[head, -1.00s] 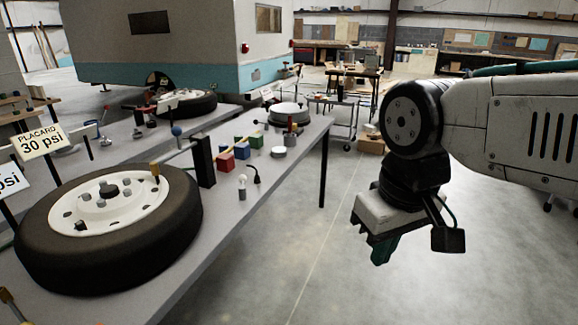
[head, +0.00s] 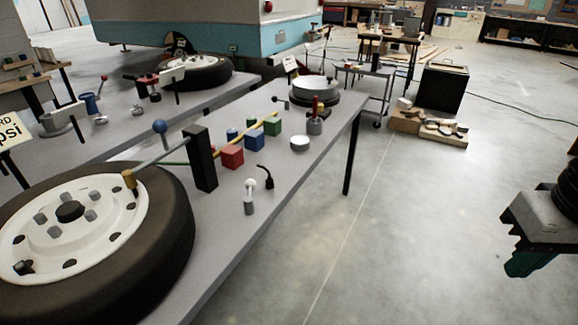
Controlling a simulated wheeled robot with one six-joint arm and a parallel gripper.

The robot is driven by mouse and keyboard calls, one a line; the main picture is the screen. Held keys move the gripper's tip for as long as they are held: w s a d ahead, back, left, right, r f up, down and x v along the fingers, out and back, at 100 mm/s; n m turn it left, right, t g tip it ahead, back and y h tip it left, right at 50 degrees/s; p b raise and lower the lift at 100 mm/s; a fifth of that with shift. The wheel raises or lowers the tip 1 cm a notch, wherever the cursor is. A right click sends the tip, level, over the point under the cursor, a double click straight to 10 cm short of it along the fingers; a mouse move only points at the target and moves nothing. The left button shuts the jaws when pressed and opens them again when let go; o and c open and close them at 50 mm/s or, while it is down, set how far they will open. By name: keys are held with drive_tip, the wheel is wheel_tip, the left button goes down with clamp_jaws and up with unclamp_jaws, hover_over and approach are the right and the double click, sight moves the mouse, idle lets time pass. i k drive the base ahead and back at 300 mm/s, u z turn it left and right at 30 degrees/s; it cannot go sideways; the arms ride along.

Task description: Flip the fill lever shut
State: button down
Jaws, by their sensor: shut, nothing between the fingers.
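A black upright block (head: 200,160) stands on the bench beside the near tire. A small lever with a white ball (head: 250,186) stands upright on a grey base in front of the block. My gripper (head: 522,264) is at the right edge over the floor, far from the bench, shut and empty. Its fingertips show only partly.
The near tire (head: 178,225) with a white wheel fills the lower left. A red block (head: 232,156), blue block (head: 252,137) and green block (head: 273,125) lie along a yellow rod. A black hook (head: 267,176) stands near them. Open floor (head: 400,220) lies right of the bench.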

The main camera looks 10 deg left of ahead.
sight(250, 184)
drive_tip(key=u, duration=0.35)
drive_tip(key=i, duration=0.95)
drive_tip(key=u, duration=0.7)
